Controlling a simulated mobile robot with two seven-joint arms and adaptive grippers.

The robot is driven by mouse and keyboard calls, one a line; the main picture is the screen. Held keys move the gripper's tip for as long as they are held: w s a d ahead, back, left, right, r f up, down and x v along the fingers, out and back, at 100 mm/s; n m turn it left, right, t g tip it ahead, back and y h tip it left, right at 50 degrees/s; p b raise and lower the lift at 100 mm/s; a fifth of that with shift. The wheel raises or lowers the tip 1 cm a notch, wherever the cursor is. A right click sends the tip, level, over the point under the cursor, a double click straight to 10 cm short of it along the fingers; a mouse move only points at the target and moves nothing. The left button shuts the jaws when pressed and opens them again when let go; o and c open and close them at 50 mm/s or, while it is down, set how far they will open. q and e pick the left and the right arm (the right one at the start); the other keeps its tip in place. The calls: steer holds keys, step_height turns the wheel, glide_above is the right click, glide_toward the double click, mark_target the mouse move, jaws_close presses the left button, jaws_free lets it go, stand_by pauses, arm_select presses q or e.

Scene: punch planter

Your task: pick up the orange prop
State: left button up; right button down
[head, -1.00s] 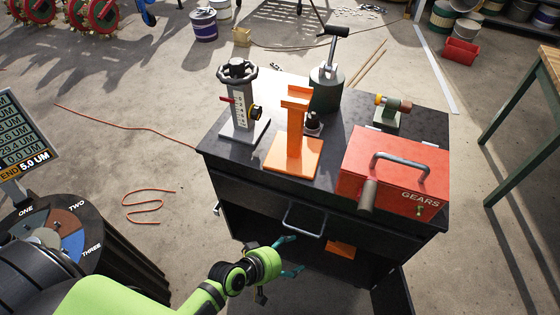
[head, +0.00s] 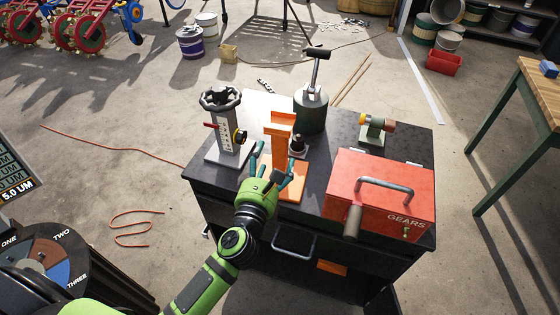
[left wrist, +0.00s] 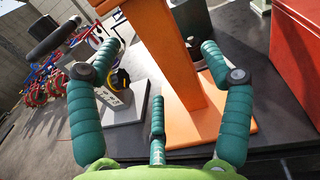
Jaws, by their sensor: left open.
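The orange prop (head: 281,138) stands upright on the black cabinet top, a post on a flat square base with a notched top. In the left wrist view the orange prop (left wrist: 170,60) rises between and beyond my teal fingers. My left gripper (head: 272,165) is open at the front of the prop, low on its post, with nothing held. In the left wrist view the left gripper (left wrist: 160,75) has its fingers spread to either side of the post, and no contact is clear. My gripper hides part of the prop's base in the head view. My right gripper is not seen.
On the cabinet (head: 330,228), a grey handwheel gauge (head: 228,130) stands left of the prop. A dark cylinder with a T-handle (head: 311,105) is behind. A red GEARS box (head: 380,195) stands to the right. A small dark fitting (head: 298,145) sits close beside the post.

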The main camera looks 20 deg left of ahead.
mark_target(275, 149)
arm_select(q)
steer(key=w, duration=0.6)
steer(key=shift+a+p, duration=0.1)
steer(key=shift+p, duration=0.3)
steer(key=shift+s, duration=0.15)
jaws_close()
steer(key=shift+w+r, duration=0.2)
steer(key=shift+r, duration=0.15)
